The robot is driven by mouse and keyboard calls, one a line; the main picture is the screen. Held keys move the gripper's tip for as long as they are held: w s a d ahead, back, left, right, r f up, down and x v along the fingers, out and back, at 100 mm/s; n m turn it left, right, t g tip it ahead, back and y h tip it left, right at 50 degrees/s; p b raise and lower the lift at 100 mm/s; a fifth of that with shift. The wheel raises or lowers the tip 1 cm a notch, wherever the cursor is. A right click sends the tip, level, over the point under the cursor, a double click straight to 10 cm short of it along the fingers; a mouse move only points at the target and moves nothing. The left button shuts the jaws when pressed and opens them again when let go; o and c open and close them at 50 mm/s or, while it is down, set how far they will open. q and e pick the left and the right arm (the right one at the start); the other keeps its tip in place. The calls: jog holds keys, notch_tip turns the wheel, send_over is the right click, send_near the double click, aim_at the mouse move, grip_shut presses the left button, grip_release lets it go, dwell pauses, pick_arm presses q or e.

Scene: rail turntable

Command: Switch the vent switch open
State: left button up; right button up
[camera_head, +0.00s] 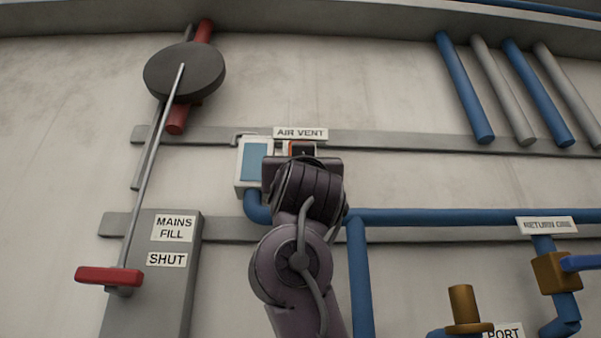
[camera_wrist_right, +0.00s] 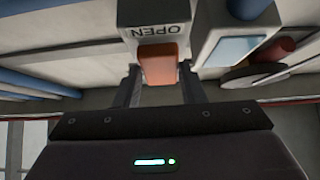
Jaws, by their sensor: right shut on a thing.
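The vent switch is an orange lever (camera_wrist_right: 158,66) on a pale box under the AIR VENT sign (camera_head: 301,133). In the head view my right gripper and wrist hide most of it; a dark part with an orange edge (camera_head: 291,149) shows above them. In the right wrist view an OPEN label (camera_wrist_right: 162,30), upside down, is on the box beside the lever. My right gripper (camera_wrist_right: 160,82) has one finger on each side of the lever and is shut on it. The fingertips are partly hidden in the head view. My left gripper is in neither view.
A white box with a blue window (camera_head: 254,160) stands just left of the switch. A blue pipe (camera_head: 430,216) runs below. A MAINS FILL lever with a red handle (camera_head: 110,276) is at left. A brass valve (camera_head: 463,306) is at lower right.

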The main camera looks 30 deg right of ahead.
dwell(0.4)
jog(key=o, duration=1)
jog(key=shift+w, duration=0.1)
jog(key=b+v, duration=0.5)
jog(key=v, duration=0.2)
jog(key=shift+s+f+b, duration=0.2)
jog(key=shift+f+b, duration=0.1)
jog(key=shift+f, duration=0.1)
jog(key=shift+r, duration=0.1)
